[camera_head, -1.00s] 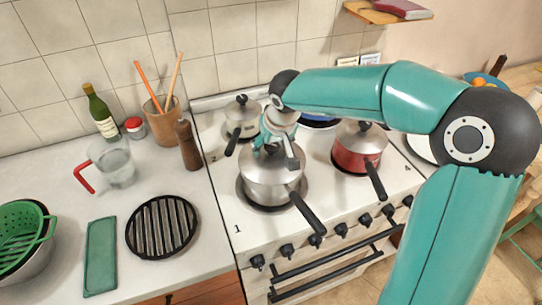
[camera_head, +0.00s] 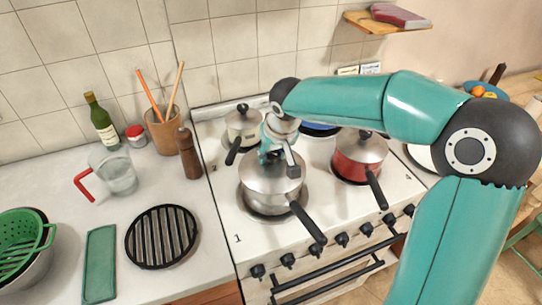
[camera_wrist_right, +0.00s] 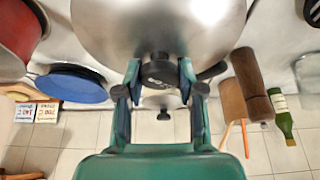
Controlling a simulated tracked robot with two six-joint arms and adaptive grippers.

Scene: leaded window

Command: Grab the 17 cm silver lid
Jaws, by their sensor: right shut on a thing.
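A silver lid (camera_head: 290,178) covers the silver pot (camera_head: 268,204) at the front left of the stove. My right gripper (camera_head: 272,157) comes down on it from above and is shut on its black knob. In the right wrist view the knob (camera_wrist_right: 160,70) sits between the two fingers, with the silver lid (camera_wrist_right: 150,22) behind it. I see no gap between lid and pot in the head view, but the gripper hides part of the rim. My left gripper is not in view.
A cream pot (camera_head: 243,128) stands behind, and a red pan (camera_head: 352,165) stands to the right, both lidded. The silver pot's black handle (camera_head: 308,222) points to the front right. A pepper mill (camera_head: 189,155) and a black grill trivet (camera_head: 161,237) are on the left counter.

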